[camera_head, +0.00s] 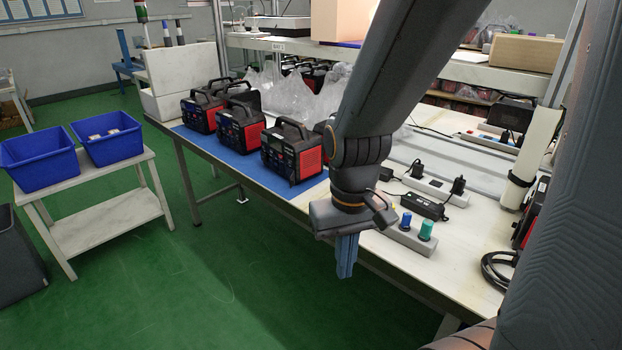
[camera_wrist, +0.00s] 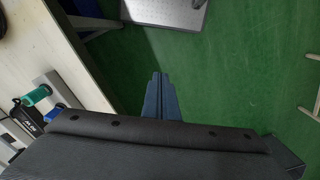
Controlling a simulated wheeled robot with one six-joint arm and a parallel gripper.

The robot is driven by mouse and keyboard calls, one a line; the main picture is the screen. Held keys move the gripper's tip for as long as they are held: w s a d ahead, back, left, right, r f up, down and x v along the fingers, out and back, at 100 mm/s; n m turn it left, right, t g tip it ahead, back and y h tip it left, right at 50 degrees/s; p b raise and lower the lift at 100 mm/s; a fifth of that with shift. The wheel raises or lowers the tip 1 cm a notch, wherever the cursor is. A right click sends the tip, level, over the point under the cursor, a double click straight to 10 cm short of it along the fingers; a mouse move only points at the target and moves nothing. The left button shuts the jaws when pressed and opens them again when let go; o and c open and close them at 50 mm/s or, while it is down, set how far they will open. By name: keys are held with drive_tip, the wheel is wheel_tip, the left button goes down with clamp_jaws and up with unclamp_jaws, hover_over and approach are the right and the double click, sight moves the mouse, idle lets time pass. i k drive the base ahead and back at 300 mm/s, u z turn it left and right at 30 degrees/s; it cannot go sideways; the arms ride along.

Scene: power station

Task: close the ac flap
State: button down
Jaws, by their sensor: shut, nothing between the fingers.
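Several red and black power stations stand in a row on a blue mat on the workbench. The nearest power station (camera_head: 292,152) is left of my arm. The middle power station (camera_head: 241,127) and the far power station (camera_head: 205,109) stand behind it. I cannot make out an AC flap on any of them at this size. My gripper (camera_head: 345,275) points down, its fingers together and empty, in front of the bench's front edge. It also shows in the wrist view (camera_wrist: 157,78), above the green floor. My arm hides part of the bench behind it.
Blue bins (camera_head: 40,160) sit on a white side table (camera_head: 105,213) at left. The green floor between is clear.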

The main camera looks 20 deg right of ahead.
sight(290, 144)
drive_tip(key=k, duration=0.55)
drive_tip(key=u, duration=0.45)
drive_tip(key=i, duration=1.1)
drive_tip(key=z, duration=0.65)
